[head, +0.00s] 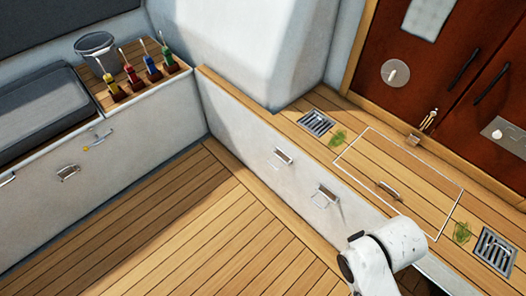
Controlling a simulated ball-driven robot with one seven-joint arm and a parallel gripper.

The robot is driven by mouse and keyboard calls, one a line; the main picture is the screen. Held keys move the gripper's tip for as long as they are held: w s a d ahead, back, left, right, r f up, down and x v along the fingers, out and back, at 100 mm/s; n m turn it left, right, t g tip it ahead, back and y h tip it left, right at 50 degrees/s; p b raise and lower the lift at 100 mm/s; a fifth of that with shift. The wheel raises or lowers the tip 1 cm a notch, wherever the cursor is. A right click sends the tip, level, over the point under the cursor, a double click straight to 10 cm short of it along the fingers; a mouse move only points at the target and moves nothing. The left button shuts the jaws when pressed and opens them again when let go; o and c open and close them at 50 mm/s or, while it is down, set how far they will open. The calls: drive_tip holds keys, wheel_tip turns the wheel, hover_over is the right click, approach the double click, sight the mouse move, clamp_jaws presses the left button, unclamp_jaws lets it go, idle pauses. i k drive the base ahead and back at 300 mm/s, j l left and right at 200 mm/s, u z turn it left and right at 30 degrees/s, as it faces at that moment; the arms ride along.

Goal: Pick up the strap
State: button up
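I cannot make out a strap anywhere in the head view. My gripper is not in view. Only a white rounded part of my own arm shows at the bottom right, over the edge of the raised wooden bench (360,165).
Left, a locker (150,125) carries a grey cushion (45,105), a grey bucket (95,45) and several coloured-handled tools. The bench has a white-outlined hatch (388,190), two drain grates (316,122) and green tufts (338,138). Red-brown doors (440,60) stand behind. The plank floor (190,230) is clear.

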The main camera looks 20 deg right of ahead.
sight(166, 52)
drive_tip(key=i+j+u, duration=0.15)
drive_tip(key=i, duration=0.65)
drive_tip(key=i+u, duration=0.15)
drive_tip(key=i, duration=0.6)
drive_tip(key=i+l+u, duration=0.15)
drive_tip(key=i, duration=0.65)
drive_tip(key=i+l+u, duration=0.15)
drive_tip(key=i, duration=0.65)
